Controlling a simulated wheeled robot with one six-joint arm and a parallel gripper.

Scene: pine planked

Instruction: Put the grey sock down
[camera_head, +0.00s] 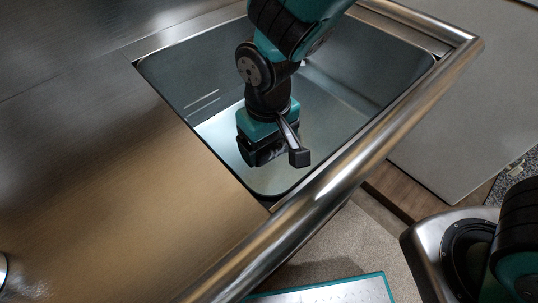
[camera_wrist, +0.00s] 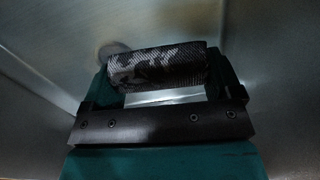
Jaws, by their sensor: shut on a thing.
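My gripper (camera_head: 265,155) hangs inside a metal sink basin (camera_head: 345,65) in the head view, pointing down. In the wrist view the grey sock (camera_wrist: 158,66), a short roll with a black and grey pattern, lies crosswise between the two fingers of my gripper (camera_wrist: 168,78). The gripper is shut on it. The sock is hidden in the head view behind my gripper. The pale metal basin shows behind the sock in the wrist view; I cannot tell whether the sock touches it.
A round grey patch (camera_wrist: 113,50), perhaps the drain, shows behind the sock. A flat metal worktop (camera_head: 110,170) lies left of the basin. A thick metal rail (camera_head: 330,195) runs along the front edge. The basin floor left of my gripper looks bare.

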